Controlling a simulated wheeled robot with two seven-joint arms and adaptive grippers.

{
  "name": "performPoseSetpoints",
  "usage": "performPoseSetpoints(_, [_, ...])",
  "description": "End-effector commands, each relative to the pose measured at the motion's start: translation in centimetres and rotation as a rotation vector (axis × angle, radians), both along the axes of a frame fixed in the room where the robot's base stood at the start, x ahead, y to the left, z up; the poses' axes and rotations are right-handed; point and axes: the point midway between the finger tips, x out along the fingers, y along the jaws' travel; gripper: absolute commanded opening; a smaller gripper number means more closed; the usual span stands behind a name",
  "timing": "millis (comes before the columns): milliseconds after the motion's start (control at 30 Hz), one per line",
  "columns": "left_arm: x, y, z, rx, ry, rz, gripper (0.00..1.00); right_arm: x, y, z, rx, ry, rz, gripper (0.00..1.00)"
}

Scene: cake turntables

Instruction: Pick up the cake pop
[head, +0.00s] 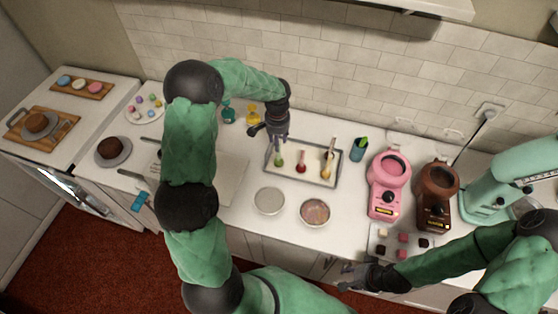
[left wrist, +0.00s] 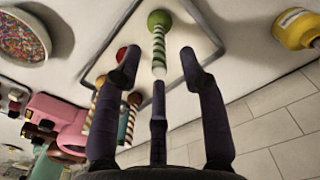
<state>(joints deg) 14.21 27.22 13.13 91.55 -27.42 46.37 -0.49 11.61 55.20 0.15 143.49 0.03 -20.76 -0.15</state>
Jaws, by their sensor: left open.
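A green cake pop (head: 279,161) lies at the left of the grey-rimmed tray (head: 318,184). In the left wrist view its green ball (left wrist: 158,19) and green-and-white striped stick (left wrist: 159,52) lie just beyond my open fingers. A red cake pop (head: 301,168) lies to its right; its ball is partly hidden behind a finger in the left wrist view (left wrist: 121,53). A yellowish cake pop (head: 325,173) lies further right. My left gripper (head: 279,138) is open and empty above the tray's left part, near the green one's stick. My right gripper (head: 348,278) is low near the counter's front edge; its opening is unclear.
A plain bowl (head: 269,201) and a sprinkle bowl (head: 314,212) stand in front of the tray. A pink machine (head: 387,186) and a brown machine (head: 437,195) stand to the right. Teal and yellow bottles (head: 253,115) are behind left. A tiled wall is close behind.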

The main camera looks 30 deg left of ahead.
Motion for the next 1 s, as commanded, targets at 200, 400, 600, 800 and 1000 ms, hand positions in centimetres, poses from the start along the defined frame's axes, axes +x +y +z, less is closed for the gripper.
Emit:
performPoseSetpoints(200, [0.0, 0.0, -1.6, -0.001, 0.001, 0.001, 0.41, 0.1, 0.0, 0.0, 0.0, -0.001, 0.0, 0.4])
performPoseSetpoints(400, [-0.1, -0.3, -4.1, -0.003, 0.005, 0.0, 0.41, 0.1, 0.0, 0.3, 0.0, -0.001, 0.0, 0.4])
performPoseSetpoints(600, [0.0, -0.2, -6.3, -0.001, 0.001, 0.001, 0.41, 0.1, 0.0, 0.4, 0.0, -0.001, 0.0, 0.4])
performPoseSetpoints(800, [0.1, -0.2, -6.7, -0.001, 0.0, 0.001, 0.41, 0.1, 0.0, 0.4, 0.0, -0.001, 0.0, 0.4])
performPoseSetpoints(1000, [0.1, -0.2, -6.7, -0.001, 0.0, 0.001, 0.13, 0.1, 0.0, 0.4, 0.0, -0.001, 0.0, 0.4])
